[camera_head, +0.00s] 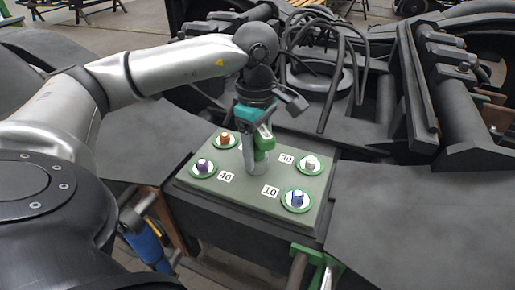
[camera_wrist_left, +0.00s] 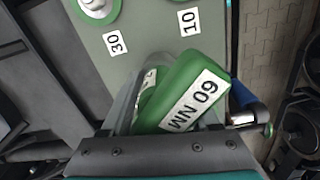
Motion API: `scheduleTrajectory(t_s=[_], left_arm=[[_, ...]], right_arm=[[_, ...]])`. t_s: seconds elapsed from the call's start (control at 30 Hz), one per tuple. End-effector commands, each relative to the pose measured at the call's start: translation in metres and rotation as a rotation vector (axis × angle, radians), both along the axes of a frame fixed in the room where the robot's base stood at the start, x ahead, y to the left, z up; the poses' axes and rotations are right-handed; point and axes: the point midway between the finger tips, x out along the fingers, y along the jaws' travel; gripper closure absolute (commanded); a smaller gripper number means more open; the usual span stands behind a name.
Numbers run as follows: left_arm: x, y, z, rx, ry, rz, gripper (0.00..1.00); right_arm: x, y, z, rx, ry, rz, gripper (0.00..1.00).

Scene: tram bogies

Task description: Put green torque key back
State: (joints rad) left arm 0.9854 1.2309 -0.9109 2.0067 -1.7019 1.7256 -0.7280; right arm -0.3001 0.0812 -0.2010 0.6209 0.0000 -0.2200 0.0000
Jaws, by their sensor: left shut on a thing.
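The green torque key (camera_head: 264,142) is held in my left gripper (camera_head: 256,158) above the middle of the grey-green board (camera_head: 246,200). In the left wrist view, the green torque key (camera_wrist_left: 184,112) with its "60 NM" label sits tilted between the fingers. My left gripper is shut on it. Its lower end, and whether it touches the board, are hidden by the gripper. My right gripper is not in view.
The board carries green-ringed seats with orange (camera_head: 225,139), purple (camera_head: 203,166), white (camera_head: 310,164) and blue (camera_head: 297,199) pieces, beside number labels. Dark bogie parts and cables (camera_head: 330,70) rise behind the board. A blue-handled tool (camera_head: 148,247) is below left.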

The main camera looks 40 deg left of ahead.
Motion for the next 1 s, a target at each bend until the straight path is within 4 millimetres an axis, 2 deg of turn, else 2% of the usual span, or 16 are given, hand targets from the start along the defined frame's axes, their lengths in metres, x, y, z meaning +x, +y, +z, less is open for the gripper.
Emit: scheduleTrajectory(t_s=[0.03, 0.07, 0.3, 0.7, 0.87, 1.0], left_arm=[[0.000, 0.000, -0.003, -0.001, -0.001, 0.000, 1.00], [0.000, 0.000, -0.004, 0.000, 0.001, 0.000, 0.37], [0.000, 0.000, -0.002, 0.000, 0.001, 0.000, 0.10], [0.000, 0.000, 0.004, 0.000, 0.000, 0.000, 0.08], [0.001, 0.000, 0.033, 0.000, -0.005, 0.000, 0.08], [0.001, 0.000, 0.068, -0.001, -0.005, 0.000, 0.08]], right_arm=[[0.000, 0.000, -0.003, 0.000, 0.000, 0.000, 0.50], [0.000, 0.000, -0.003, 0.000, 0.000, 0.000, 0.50], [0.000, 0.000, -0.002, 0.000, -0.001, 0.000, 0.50], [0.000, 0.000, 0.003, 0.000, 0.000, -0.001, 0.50], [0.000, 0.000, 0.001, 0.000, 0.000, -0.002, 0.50], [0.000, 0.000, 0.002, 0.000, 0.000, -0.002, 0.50]])
